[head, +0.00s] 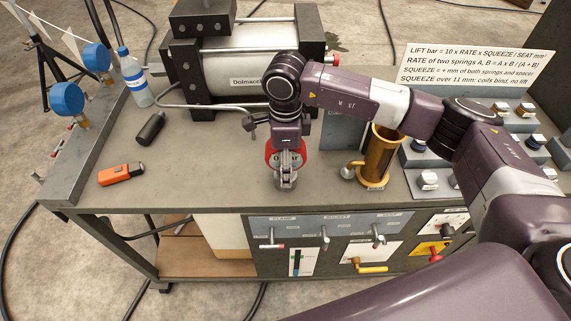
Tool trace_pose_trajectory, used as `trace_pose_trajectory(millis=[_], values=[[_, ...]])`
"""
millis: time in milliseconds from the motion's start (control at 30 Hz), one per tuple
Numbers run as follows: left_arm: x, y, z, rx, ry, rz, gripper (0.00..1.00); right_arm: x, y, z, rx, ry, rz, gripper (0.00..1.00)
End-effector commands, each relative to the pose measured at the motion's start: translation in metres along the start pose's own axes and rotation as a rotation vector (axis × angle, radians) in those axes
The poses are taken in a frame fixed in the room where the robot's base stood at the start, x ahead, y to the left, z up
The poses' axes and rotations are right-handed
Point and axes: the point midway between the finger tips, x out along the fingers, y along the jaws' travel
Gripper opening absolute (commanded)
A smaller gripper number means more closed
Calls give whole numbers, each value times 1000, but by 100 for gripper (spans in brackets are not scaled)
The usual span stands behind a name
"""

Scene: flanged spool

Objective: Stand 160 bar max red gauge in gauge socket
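My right gripper (285,146) points down at the front middle of the bench, its arm coming in from the right. It is shut on a red gauge (270,157), directly below it, whose pale face shows part of the word "bar". The maximum on the dial is too small to read. A silver metal fitting (286,182) is directly under the gauge, near the bench's front edge. I cannot tell whether the gauge is seated in it or just above it. The fingertips are partly hidden against the gauge. My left gripper is not in view.
A brass cylinder (380,158) stands right of the gauge. A large pump unit (240,70) fills the back. A bottle (134,78), a black cylinder (151,128), an orange tool (121,174) and blue gauges (67,99) are left. The bench's left middle (205,160) is clear.

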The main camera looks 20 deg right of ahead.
Motion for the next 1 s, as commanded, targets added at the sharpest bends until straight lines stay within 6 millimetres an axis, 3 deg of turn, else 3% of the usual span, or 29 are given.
trace_pose_trajectory(millis=[267,700,1000], values=[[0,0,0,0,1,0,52,-5,-1,0,0,-1,-2,52],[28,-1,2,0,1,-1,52,-91,-1,1,-1,-2,-4,52],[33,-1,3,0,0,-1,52,-121,0,0,0,0,0,52]])
